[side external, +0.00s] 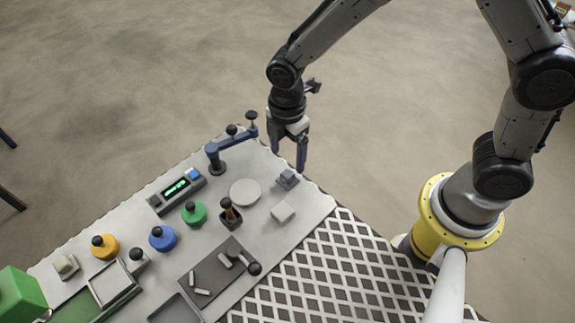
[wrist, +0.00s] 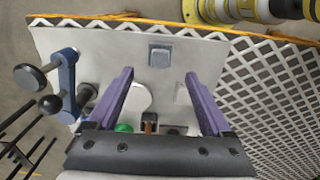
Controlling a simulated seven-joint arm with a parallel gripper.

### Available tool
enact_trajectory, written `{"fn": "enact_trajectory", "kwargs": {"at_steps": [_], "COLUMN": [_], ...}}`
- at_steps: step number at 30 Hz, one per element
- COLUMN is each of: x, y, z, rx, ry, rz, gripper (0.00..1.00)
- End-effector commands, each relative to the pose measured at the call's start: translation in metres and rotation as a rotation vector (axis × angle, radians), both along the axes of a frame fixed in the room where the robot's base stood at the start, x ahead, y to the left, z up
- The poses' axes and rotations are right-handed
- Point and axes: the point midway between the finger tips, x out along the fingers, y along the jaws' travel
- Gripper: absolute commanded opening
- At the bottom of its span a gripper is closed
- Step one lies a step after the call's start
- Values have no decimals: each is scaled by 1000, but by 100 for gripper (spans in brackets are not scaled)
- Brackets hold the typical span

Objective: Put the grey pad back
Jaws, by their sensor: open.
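The grey pad (side external: 288,179) is a small grey block on the right end of the light work board (side external: 315,200). In the wrist view the grey pad (wrist: 160,56) lies just beyond my fingertips, between their lines. My gripper (side external: 290,168) is open, pointing down, and appears above and close to the pad, with nothing between its fingers. Its two purple fingers (wrist: 159,75) show spread apart in the wrist view. Whether they touch the pad is not clear from the side, but the wrist view shows a gap.
A whitish block (side external: 283,212) and a pale round disc (side external: 245,192) lie nearby. A blue lever arm (side external: 232,143) stands at the back edge. A dark holder with a brown-handled tool (side external: 230,213), knobs and a lit display (side external: 176,188) are further left. A lattice mat (side external: 335,265) lies in front.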

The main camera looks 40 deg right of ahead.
Motion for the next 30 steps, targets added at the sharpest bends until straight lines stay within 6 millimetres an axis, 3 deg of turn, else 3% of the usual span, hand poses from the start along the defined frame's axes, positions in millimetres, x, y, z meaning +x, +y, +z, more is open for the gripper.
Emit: {"fn": "enact_trajectory", "kwargs": {"at_steps": [6, 18, 20, 23, 27, 30], "x": [1, -1, -4, -15, -51, -84], "y": [0, -6, -15, -39, -81, -107], "z": [34, 56, 71, 108, 161, 188], "rx": [1, 7, 18, 48, 114, 173], "ry": [-2, -16, -38, -94, -186, -247], "rz": [0, -45, -112, -296, -638, -884], "gripper": [84, 84, 84, 84, 84, 84]}}
